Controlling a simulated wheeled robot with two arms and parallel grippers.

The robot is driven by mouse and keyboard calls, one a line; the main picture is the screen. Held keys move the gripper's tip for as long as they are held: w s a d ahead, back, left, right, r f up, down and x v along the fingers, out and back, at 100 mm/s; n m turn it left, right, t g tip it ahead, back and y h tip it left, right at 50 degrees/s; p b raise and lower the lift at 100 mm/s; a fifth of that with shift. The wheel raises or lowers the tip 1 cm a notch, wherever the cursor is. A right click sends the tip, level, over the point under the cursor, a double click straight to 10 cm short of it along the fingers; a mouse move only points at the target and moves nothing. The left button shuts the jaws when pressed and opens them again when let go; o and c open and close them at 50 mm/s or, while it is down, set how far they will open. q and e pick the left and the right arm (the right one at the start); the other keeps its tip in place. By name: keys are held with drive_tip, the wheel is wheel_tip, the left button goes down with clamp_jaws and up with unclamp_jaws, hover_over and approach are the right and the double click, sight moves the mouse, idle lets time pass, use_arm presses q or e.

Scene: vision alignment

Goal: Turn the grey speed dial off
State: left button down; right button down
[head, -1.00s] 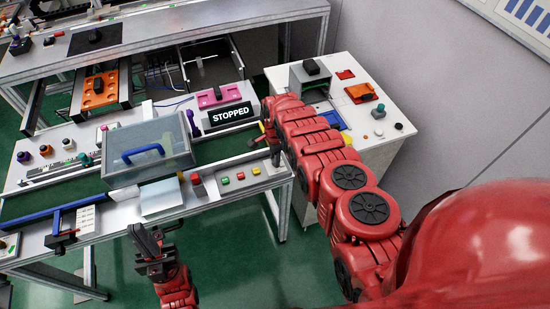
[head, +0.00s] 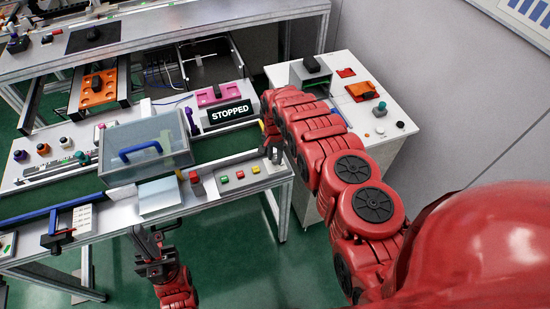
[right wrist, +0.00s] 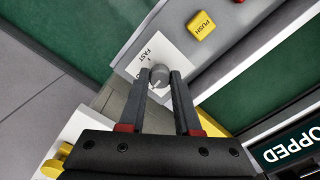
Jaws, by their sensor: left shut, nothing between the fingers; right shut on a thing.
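The grey speed dial (right wrist: 160,76) shows in the right wrist view, on a white label (right wrist: 152,56) that reads FAST. My right gripper (right wrist: 160,84) has one finger on each side of the dial and is shut on it. In the head view, my right gripper (head: 271,150) is at the right end of the conveyor's front rail, where the arm and gripper largely hide the dial. The dial's pointer setting is too small to read. My left gripper (head: 148,236) is shut and empty, low in front of the conveyor table, away from the dial.
A display reading STOPPED (head: 230,113) stands behind the conveyor. Red, green and yellow push buttons (head: 240,175) sit on the front rail left of my right gripper. A clear-lidded box with a blue handle (head: 150,150) stands further left. A white cabinet (head: 375,135) is at right.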

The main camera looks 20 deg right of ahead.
drive_tip(key=n+b, duration=0.1)
drive_tip(key=n, duration=0.1)
drive_tip(key=n+b, duration=0.2)
drive_tip(key=n, duration=0.1)
drive_tip(key=shift+f+n, duration=0.2)
drive_tip(key=shift+n, duration=0.1)
drive_tip(key=n+b, duration=0.2)
drive_tip(key=n, duration=0.2)
drive_tip(key=shift+n, duration=0.3)
drive_tip(key=n+b, duration=0.1)
drive_tip(key=n, duration=0.2)
drive_tip(key=shift+r+n, duration=0.15)
drive_tip(key=shift+n, duration=0.15)
drive_tip(key=shift+n+b, duration=0.35)
drive_tip(key=shift+n, duration=1.35)
drive_tip(key=c, duration=0.6)
unclamp_jaws()
